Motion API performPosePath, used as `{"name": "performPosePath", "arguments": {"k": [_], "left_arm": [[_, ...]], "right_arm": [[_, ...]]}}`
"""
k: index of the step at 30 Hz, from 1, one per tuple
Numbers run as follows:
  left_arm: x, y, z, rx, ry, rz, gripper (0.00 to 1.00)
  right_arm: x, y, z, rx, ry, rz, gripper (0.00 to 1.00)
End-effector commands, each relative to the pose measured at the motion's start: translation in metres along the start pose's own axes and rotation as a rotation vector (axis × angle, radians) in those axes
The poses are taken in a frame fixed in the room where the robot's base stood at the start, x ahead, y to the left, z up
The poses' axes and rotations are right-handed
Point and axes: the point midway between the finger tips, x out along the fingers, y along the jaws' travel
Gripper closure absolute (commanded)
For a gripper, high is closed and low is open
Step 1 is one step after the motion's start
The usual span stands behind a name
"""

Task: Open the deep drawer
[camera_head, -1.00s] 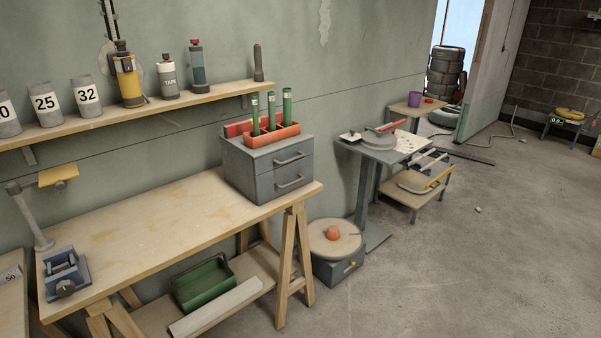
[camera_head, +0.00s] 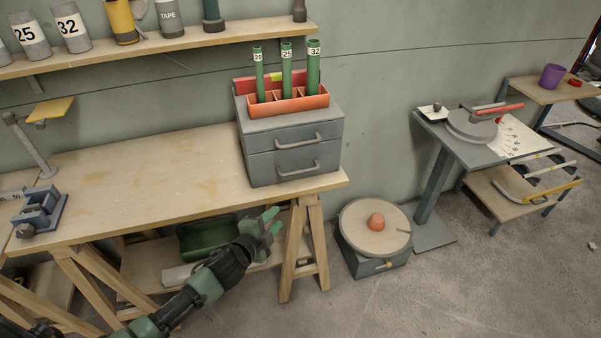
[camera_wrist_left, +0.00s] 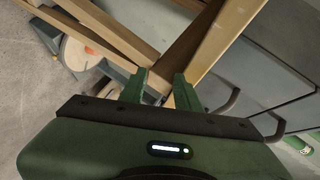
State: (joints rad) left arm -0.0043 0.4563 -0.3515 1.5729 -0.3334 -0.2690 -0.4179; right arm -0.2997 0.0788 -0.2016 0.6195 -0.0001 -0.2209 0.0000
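The grey drawer unit (camera_head: 245,165) stands on the right end of the workbench, with two drawers, both shut. The upper drawer (camera_head: 268,142) and the slightly taller-looking lower drawer (camera_head: 265,170) each have a bar handle; the lower handle (camera_head: 298,168) is nearer the bench top. My left gripper (camera_head: 273,221) is open and empty, below and in front of the bench edge, apart from the handles. In the left wrist view the open fingers (camera_wrist_left: 160,90) point toward wooden trestle legs, with grey drawer fronts (camera_wrist_left: 270,75) and both handles on the right. My right gripper is out of view.
An orange rack (camera_head: 288,105) with green tubes sits on the unit. The bench edge and trestle leg (camera_head: 310,245) are close to my left gripper. A green bin (camera_head: 205,240) is on the lower shelf. A round-topped box (camera_head: 375,235) stands on the floor at right.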

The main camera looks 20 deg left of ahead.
Motion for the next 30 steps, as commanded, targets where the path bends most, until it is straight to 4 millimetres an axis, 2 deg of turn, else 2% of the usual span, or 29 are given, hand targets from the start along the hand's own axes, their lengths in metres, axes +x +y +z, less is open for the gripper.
{"name": "performPosePath", "arguments": {"k": [1,3,7,11,21,25,30], "left_arm": [[-0.002,-0.033,-0.018,0.063,0.040,-0.053,0.67],[-0.007,-0.063,-0.038,0.129,0.079,-0.106,0.67],[-0.013,-0.095,-0.060,0.198,0.117,-0.165,0.67],[-0.005,-0.103,-0.066,0.213,0.125,-0.179,0.67],[0.046,-0.111,-0.073,0.209,0.123,-0.177,0.67],[0.057,-0.112,-0.074,0.209,0.124,-0.176,0.67],[0.061,-0.112,-0.075,0.209,0.124,-0.175,0.67]], "right_arm": [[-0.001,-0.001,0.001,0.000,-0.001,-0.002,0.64],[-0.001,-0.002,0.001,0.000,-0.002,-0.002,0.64],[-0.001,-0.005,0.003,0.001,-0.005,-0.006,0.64],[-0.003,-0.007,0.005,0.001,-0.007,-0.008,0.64],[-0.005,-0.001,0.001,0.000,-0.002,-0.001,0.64],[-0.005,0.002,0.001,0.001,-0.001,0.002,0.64],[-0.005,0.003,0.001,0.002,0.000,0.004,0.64]]}}
